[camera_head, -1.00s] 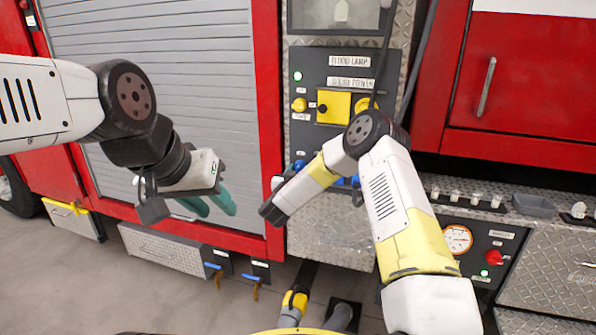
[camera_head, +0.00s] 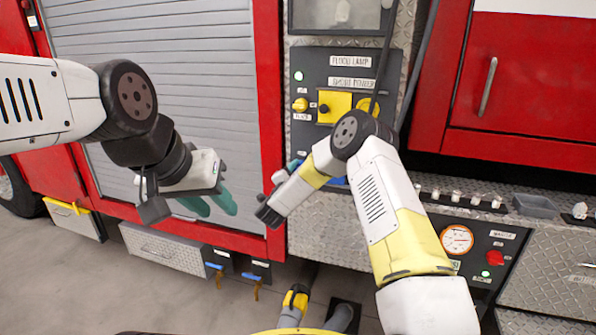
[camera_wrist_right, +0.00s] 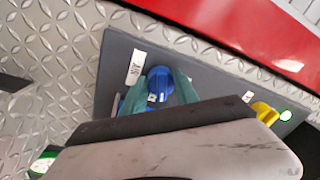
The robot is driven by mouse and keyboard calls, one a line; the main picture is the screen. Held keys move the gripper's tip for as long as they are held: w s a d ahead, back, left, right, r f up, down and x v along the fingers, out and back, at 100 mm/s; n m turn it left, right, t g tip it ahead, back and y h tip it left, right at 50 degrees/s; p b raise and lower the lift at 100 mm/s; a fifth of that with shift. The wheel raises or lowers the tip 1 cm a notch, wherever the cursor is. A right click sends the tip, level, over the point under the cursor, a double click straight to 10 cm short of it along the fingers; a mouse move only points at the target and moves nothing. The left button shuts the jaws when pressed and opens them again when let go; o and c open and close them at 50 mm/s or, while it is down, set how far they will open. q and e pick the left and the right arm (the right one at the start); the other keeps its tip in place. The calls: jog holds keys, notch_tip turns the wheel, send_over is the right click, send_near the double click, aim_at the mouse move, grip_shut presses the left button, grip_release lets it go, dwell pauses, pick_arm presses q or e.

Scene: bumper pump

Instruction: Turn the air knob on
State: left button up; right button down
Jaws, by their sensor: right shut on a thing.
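The air knob (camera_wrist_right: 159,82) is a round blue knob beside a white label that reads AIR, on a dark panel in the right wrist view. The two green fingers of my right gripper (camera_wrist_right: 160,92) lie on either side of the knob and are shut on it. In the head view my right arm covers most of that panel area, and the fingers are largely hidden. My left gripper (camera_head: 210,203) hangs in front of the grey shutter, with its green fingers apart and empty.
The dark control panel (camera_head: 310,130) carries yellow knobs, a green light and labels. A pressure gauge (camera_head: 457,240) and a red knob (camera_head: 495,258) sit at lower right.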

jog(key=shift+m, duration=2.1)
jog(key=c, duration=0.9)
grip_release()
jog(key=shift+a, duration=0.1)
jog(key=v, duration=0.7)
jog(key=shift+s+a, duration=0.15)
jog(key=shift+s, duration=0.2)
